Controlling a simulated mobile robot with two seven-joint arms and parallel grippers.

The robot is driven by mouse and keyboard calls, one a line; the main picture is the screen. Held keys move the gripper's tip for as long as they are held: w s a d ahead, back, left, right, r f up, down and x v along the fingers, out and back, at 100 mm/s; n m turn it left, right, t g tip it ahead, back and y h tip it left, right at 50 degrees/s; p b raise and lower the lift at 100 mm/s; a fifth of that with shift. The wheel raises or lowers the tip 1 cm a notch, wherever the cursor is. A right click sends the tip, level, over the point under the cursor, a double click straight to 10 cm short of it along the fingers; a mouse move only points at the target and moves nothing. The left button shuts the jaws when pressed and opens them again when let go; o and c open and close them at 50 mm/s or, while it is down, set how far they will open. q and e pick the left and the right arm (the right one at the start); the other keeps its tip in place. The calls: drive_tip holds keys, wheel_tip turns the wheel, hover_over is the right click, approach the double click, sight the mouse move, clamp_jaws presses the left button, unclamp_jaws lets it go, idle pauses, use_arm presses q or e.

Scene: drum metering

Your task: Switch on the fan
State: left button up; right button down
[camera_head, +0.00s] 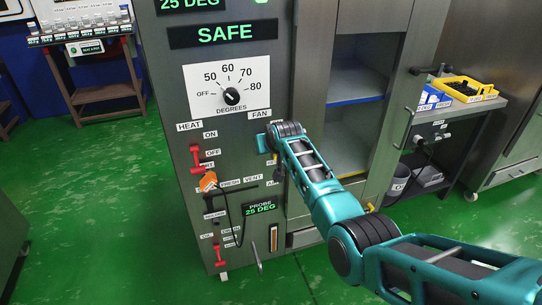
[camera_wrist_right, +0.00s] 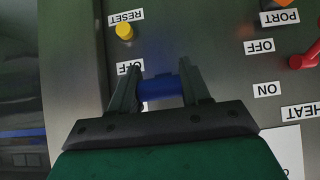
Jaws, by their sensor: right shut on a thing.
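The fan switch has a blue handle (camera_head: 262,143), just below the FAN label (camera_head: 260,115) on the grey cabinet front. My right gripper (camera_head: 274,142) is at this handle, its arm reaching in from the lower right. In the right wrist view, which is upside down, the two fingers of my right gripper (camera_wrist_right: 163,74) close on the blue handle (camera_wrist_right: 160,90) from both sides. A partly hidden OFF label (camera_wrist_right: 128,68) is beside the fingers. The fan's ON label is hidden, so I cannot tell the handle's exact position. My left gripper is not in view.
The red heat lever (camera_head: 196,158) is left of the fan switch, with an orange-handled part (camera_head: 208,181) and cable below. A yellow button (camera_wrist_right: 124,31) marked RESET is near the fan switch. The SAFE display (camera_head: 224,34) is lit. A cart (camera_head: 465,115) stands right.

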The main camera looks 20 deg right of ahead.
drive_tip(key=shift+w+r+g+b, duration=0.1)
drive_tip(key=shift+r+g+b, duration=0.25)
drive_tip(key=shift+g, duration=0.35)
drive_tip(key=shift+w+r+g+b, duration=0.1)
drive_tip(key=shift+r+g+b, duration=0.15)
drive_tip(key=shift+g+b, duration=0.25)
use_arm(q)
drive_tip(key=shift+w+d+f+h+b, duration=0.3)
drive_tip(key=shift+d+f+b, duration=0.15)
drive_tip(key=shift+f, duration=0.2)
use_arm(e)
drive_tip(key=shift+r+g, duration=0.25)
drive_tip(key=shift+g, duration=0.45)
drive_tip(key=c, duration=0.6)
unclamp_jaws()
drive_tip(key=shift+w, duration=0.1)
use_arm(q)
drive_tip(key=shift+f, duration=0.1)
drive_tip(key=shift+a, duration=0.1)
use_arm(e)
drive_tip(key=shift+r, duration=0.15)
